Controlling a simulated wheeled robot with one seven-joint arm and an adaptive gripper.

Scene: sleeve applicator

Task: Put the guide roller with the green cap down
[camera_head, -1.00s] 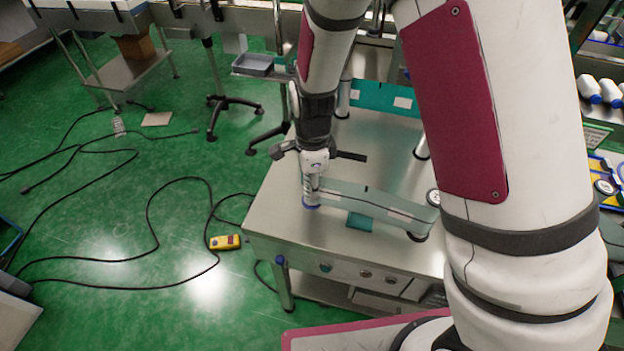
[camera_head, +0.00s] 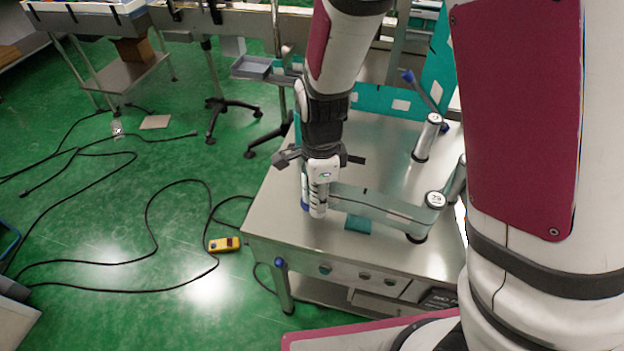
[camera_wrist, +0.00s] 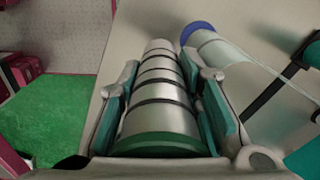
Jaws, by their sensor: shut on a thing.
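The guide roller (camera_wrist: 160,95) is a silver ribbed cylinder with a dark green cap (camera_wrist: 158,143) at its near end in the wrist view. My gripper (camera_wrist: 168,100) is shut on it, with teal pads along both its sides. In the head view my gripper (camera_head: 321,182) points down over the left part of the steel table (camera_head: 300,222). The roller's lower part (camera_head: 318,205) hangs below the fingers, roughly upright. Its green cap is hidden there. I cannot tell whether its lower end touches the table.
A blue-ended roller (camera_wrist: 208,42) stands close beside the held one. A teal-grey band (camera_head: 385,206) runs to a numbered post (camera_head: 435,202). Another numbered post (camera_head: 427,138) stands behind. The front left tabletop is bare.

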